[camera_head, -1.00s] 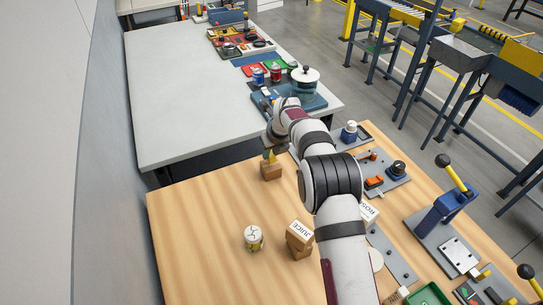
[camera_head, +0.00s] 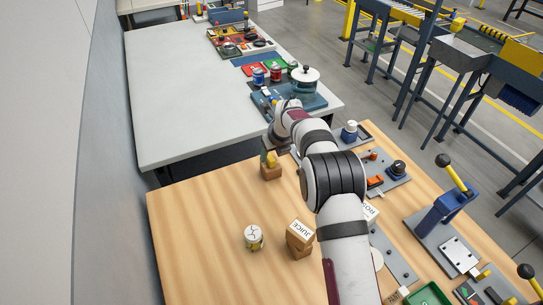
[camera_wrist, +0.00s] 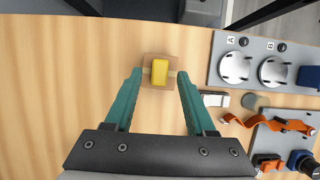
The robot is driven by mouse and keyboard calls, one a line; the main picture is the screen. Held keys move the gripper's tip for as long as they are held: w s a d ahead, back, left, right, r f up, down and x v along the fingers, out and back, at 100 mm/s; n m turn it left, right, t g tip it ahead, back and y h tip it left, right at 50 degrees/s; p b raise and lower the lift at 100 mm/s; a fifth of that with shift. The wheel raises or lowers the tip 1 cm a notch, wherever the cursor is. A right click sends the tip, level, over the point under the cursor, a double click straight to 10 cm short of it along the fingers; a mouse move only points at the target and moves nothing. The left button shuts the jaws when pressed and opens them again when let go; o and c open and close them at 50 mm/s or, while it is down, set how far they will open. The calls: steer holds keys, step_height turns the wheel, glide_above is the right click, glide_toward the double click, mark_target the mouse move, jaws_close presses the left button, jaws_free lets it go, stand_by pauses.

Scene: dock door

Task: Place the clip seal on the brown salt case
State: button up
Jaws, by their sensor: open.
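A small brown case (camera_head: 271,172) stands near the wooden table's far left edge; no label on it is readable. A yellow piece, which looks like the clip seal (camera_head: 271,158), rests on its top. In the wrist view the yellow piece (camera_wrist: 160,72) lies over the middle of the brown case (camera_wrist: 148,60). My gripper (camera_wrist: 160,76) is open, its teal fingers spread to either side of the case with a gap to the yellow piece. In the head view my arm hides most of the gripper.
A juice carton (camera_head: 300,233) and a round white tin (camera_head: 253,237) stand nearer on the table. A grey plate with two discs, A and B (camera_wrist: 235,66), and orange strap pieces (camera_wrist: 285,124) lie to the right in the wrist view. The table left of the case is clear.

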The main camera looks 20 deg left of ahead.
steer(key=v, duration=1.1)
steer(key=s+d+r+n, duration=0.6)
steer(key=s+d, duration=0.2)
steer(key=d, duration=0.4)
steer(key=s+d+n+g, duration=0.1)
steer(key=s+d+n, duration=0.3)
steer(key=s, duration=0.6)
steer(key=s+d+f+n+g+h, duration=0.1)
steer(key=s+d+n, duration=0.3)
steer(key=s, duration=0.6)
steer(key=s+d+n+g, duration=0.1)
steer(key=s+d+n, duration=0.3)
steer(key=s+n, duration=0.3)
steer(key=s, duration=0.2)
steer(key=shift+s+d+f, duration=0.3)
steer(key=shift+s+f, duration=0.05)
steer(key=shift+s, duration=0.05)
